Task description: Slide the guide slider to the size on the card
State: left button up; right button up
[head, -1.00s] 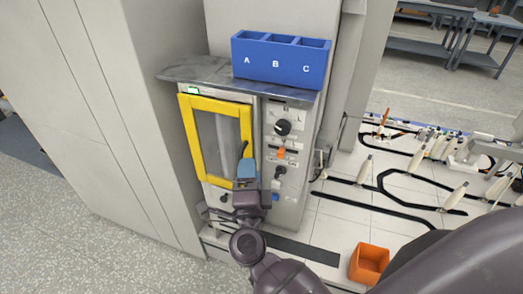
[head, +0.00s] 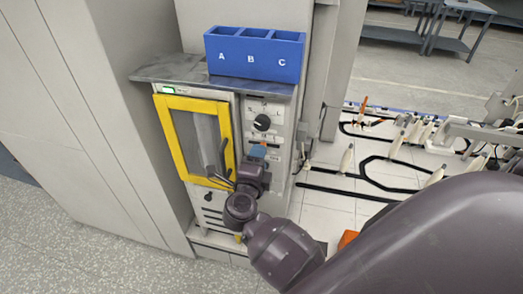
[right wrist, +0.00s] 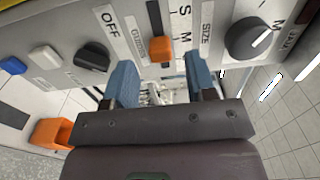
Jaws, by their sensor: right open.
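The orange guide slider (right wrist: 160,48) sits in a dark vertical-looking slot in the right wrist view, beside the GUIDE label and a scale with S and M. I cannot tell exactly which mark it stands at. My right gripper (right wrist: 160,82) is open, its two blue fingers apart, just short of the slider and roughly in line with it. In the head view the right gripper (head: 257,153) is in front of the control panel (head: 265,108) and largely covers the slider. I cannot make out a size card. The left gripper is not in view.
A dark SIZE knob (right wrist: 248,38) and an OFF knob (right wrist: 91,55) flank the slider. The yellow-framed door (head: 166,140) is left of the panel. A blue A-B-C tray (head: 255,72) stands on top. An orange bin (right wrist: 55,131) is on the floor.

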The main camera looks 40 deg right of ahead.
jog(key=shift+x, duration=1.6)
jog(key=shift+c, duration=0.5)
grip_shut()
